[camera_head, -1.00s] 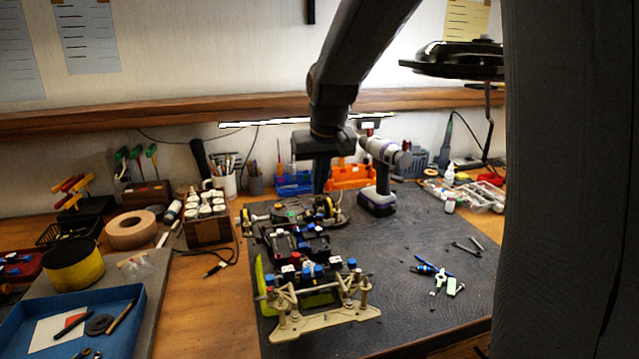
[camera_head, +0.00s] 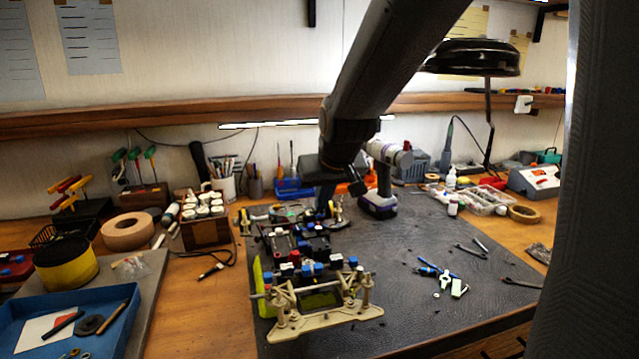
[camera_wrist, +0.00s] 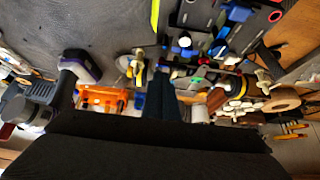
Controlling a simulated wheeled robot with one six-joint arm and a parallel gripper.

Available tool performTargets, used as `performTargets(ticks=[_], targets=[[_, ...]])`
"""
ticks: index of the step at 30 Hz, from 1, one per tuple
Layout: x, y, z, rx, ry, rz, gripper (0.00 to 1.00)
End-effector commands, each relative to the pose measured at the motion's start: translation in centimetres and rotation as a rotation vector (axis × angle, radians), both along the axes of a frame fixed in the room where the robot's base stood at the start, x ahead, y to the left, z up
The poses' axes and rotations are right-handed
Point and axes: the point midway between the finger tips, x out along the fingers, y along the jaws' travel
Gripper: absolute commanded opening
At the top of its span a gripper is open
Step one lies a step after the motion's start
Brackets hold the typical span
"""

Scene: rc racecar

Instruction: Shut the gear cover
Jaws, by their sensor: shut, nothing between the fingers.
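The RC racecar (camera_head: 300,246) stands on the dark mat, its pale front bumper (camera_head: 325,318) toward me and its far end by my gripper. My gripper (camera_head: 326,208) points down at the far end of the car, beside a yellow-hubbed wheel part (camera_head: 338,209). It is shut and empty. In the wrist view my gripper (camera_wrist: 160,90) shows as a dark narrow shape close to the car's end, with the wheel part (camera_wrist: 137,68) beside it. I cannot tell the gear cover apart from the other dark parts there, nor whether my fingertips touch anything.
A cordless drill (camera_head: 380,185) stands just right of my gripper. Blue (camera_head: 292,188) and orange (camera_wrist: 103,98) bins are behind the car. A bottle rack (camera_head: 206,220) stands to the left.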

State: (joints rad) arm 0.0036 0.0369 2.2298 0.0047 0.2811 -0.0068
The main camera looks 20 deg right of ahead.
Motion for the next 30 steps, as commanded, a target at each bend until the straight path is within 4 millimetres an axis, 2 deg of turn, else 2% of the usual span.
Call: performTargets(ticks=[20,30], targets=[[0.0,0.1,2.0,0.000,0.001,0.002,0.00],[-0.1,0.1,5.8,0.000,0.000,0.002,0.00]])
